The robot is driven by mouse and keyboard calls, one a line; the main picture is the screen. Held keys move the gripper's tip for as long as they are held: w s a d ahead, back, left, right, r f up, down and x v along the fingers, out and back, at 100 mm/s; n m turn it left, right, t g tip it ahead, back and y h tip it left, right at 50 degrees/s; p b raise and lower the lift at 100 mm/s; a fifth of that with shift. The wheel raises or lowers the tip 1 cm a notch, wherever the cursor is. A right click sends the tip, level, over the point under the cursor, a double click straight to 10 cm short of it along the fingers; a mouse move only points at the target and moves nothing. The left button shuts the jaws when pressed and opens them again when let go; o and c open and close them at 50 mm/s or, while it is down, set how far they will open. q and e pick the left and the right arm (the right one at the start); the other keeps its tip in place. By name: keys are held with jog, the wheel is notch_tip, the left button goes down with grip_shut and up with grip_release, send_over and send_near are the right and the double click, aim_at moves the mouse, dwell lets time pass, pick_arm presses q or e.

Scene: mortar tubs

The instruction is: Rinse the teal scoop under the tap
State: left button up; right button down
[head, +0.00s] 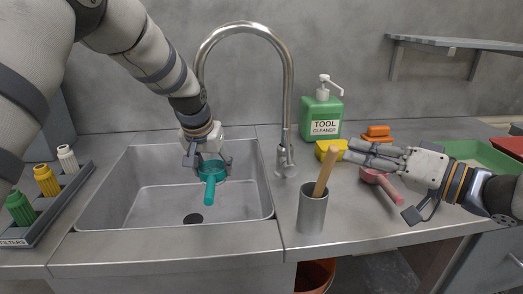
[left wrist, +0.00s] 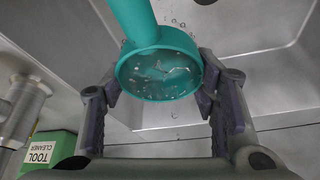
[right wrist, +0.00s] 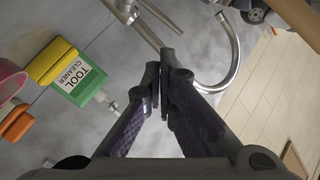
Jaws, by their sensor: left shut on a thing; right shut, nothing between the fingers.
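The teal scoop (head: 211,177) is in my left gripper (head: 207,163), over the sink basin with its handle pointing down toward the front. In the left wrist view the scoop's cup (left wrist: 160,70) sits between the two fingers, with water drops on and around it. The tap (head: 284,120) arches above the sink, its spout end hidden behind my left arm. The tap also shows in the right wrist view (right wrist: 222,75). My right gripper (head: 352,151) is shut and empty, above the counter right of the tap.
A metal cup (head: 312,212) with a wooden handle stands right of the sink. A green tool cleaner bottle (head: 321,116), a yellow sponge-like block (head: 328,152), orange pieces (head: 377,134) and a pink scoop (head: 382,186) are near my right gripper. A filter rack (head: 62,208) is at left.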

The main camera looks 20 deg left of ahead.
aim_at(288, 152)
jog(key=a+n+g, duration=0.1)
jog(key=a+n, duration=0.6)
jog(key=n, duration=0.8)
jog(key=a+n+g, duration=0.2)
jog(key=a+n, duration=0.5)
jog(key=n, duration=0.8)
jog(key=shift+s+a+f+g, duration=0.15)
jog(key=shift+s+a+g, duration=0.05)
jog(key=shift+s+g, duration=0.1)
